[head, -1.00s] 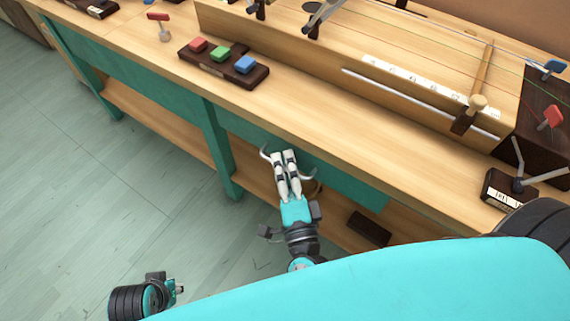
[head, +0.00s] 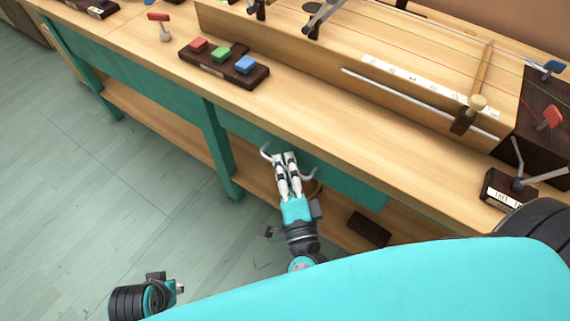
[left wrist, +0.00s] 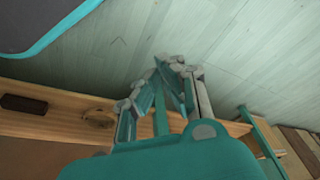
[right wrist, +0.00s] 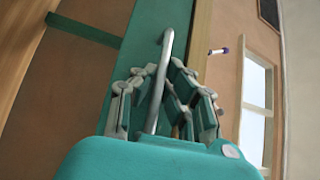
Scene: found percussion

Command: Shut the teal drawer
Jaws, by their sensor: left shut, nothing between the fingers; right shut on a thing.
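The teal drawer (head: 345,183) has its front under the wooden tabletop in the head view. It looks close to the tabletop's edge; I cannot tell whether a small gap remains. Its grey bar handle (head: 266,150) is partly hidden by my right gripper (head: 286,156), which is shut on it. In the right wrist view the handle (right wrist: 165,60) runs between the fingers (right wrist: 165,92), against the teal front (right wrist: 140,55). My left gripper (head: 180,288) is shut and empty, low over the floor, away from the drawer. Its fingers (left wrist: 165,75) also show in the left wrist view.
The tabletop (head: 330,125) bears a dark block with red, green and blue buttons (head: 225,68) and a long stringed wooden box (head: 300,55). A teal table leg (head: 222,150) stands left of the drawer. A lower shelf (head: 165,125) runs below. The floor at left is clear.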

